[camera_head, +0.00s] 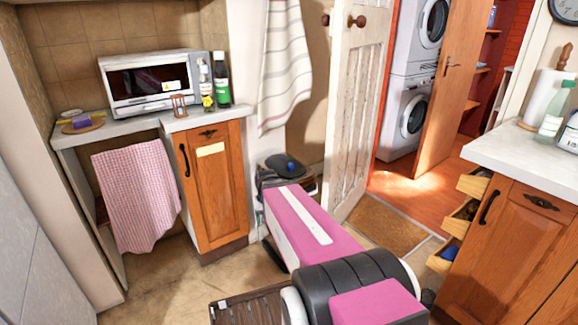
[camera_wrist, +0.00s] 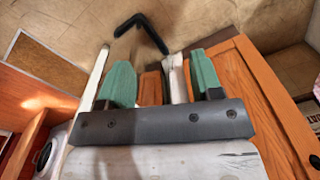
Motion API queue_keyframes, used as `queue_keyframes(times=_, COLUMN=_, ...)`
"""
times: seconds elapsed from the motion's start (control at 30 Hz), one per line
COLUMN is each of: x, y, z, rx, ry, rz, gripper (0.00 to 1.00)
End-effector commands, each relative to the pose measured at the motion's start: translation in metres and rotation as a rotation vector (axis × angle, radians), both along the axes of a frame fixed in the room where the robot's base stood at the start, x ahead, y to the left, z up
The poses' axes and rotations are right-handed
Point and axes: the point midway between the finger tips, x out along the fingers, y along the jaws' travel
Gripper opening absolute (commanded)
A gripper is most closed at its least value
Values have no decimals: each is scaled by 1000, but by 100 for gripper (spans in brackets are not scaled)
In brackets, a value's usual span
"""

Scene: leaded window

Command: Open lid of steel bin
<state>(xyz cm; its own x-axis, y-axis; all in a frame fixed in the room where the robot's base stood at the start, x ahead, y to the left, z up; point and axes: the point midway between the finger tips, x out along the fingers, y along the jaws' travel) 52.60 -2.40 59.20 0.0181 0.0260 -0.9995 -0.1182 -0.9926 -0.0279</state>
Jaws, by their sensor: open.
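My gripper (camera_wrist: 160,72) shows in the wrist view, with two green-padded fingers standing apart above a dark grey bar. It is open, and I see nothing clearly held between the fingers. In the head view my pink and white arm reaches toward the gap between the wooden cabinet and the white door, and I cannot make out the fingers there. I cannot clearly identify the steel bin or its lid in either view. A dark shape with a blue round spot (camera_head: 287,167) shows at the arm's far end; I cannot tell whether it belongs to the bin or my arm.
A wooden cabinet (camera_head: 214,190) stands left of my arm, and a white panelled door (camera_head: 352,110) stands open to the right. A striped towel (camera_head: 286,65) hangs behind. A doormat (camera_head: 385,223) lies beyond the door. A right-hand counter (camera_head: 520,160) has open drawers beneath.

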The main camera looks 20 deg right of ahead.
Motion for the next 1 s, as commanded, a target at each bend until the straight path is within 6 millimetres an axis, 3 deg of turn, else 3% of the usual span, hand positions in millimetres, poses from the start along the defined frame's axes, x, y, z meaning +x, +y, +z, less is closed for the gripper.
queue_keyframes(times=0.03, x=33, y=-15, z=10, rx=11, ry=-10, rz=-52, gripper=59)
queue_keyframes(times=0.2, x=106, y=-66, z=53, rx=57, ry=-27, rz=-232, gripper=59)
queue_keyframes(times=0.4, x=175, y=-135, z=117, rx=110, ry=-43, rz=-427, gripper=59)
queue_keyframes(times=0.5, x=198, y=-164, z=145, rx=132, ry=-49, rz=-501, gripper=59)
queue_keyframes(times=0.6, x=212, y=-185, z=167, rx=148, ry=-53, rz=-554, gripper=59)
queue_keyframes(times=0.73, x=218, y=-198, z=181, rx=159, ry=-54, rz=-587, gripper=59)
queue_keyframes(times=0.87, x=219, y=-199, z=177, rx=161, ry=-53, rz=-594, gripper=59)
queue_keyframes(times=1.0, x=221, y=-196, z=160, rx=160, ry=-53, rz=-593, gripper=59)
